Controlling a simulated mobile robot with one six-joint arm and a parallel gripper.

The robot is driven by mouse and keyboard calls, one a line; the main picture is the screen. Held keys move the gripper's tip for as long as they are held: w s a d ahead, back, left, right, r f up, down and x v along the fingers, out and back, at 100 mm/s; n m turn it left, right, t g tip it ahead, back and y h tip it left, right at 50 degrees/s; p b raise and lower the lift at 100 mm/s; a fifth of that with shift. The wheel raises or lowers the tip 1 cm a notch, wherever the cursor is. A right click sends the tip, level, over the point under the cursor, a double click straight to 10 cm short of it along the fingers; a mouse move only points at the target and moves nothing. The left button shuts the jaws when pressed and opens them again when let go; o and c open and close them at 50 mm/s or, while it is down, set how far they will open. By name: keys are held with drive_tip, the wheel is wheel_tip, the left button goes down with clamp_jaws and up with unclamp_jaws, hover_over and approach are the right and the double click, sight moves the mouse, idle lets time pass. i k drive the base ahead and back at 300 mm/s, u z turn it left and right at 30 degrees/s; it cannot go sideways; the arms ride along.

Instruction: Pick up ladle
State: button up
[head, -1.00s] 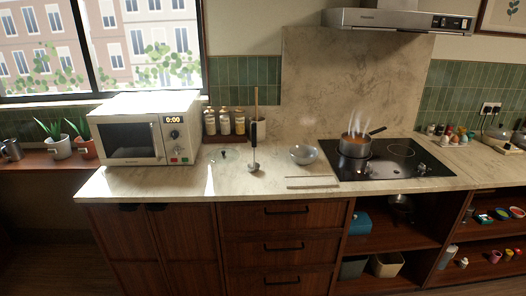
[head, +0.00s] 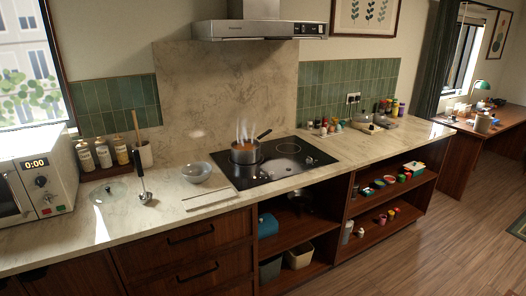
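The ladle (head: 142,181) appears to be the utensil with a black handle and a metal lower end, on the stone counter left of the cooktop. Its handle points up and leans slightly left, and its metal end rests at the counter surface. It stands between a clear glass lid (head: 108,193) on the left and a grey bowl (head: 196,172) on the right. My gripper is not in view.
A steaming pot (head: 246,152) sits on the black cooktop (head: 285,167). Pale sticks (head: 215,198) lie near the counter's front edge. Behind the ladle are bottles (head: 103,153) and a utensil crock (head: 144,156). A microwave (head: 38,178) stands left. Wooden floor (head: 430,250) is open at right.

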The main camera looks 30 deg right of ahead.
sight(146, 198)
drive_tip(key=z, duration=0.7)
drive_tip(key=k, duration=1.35)
drive_tip(key=u, duration=0.2)
drive_tip(key=i, duration=0.4)
drive_tip(key=u, duration=0.65)
drive_tip(key=i, duration=0.55)
drive_tip(key=u, duration=0.65)
drive_tip(key=i, duration=0.8)
drive_tip(key=u, duration=0.15)
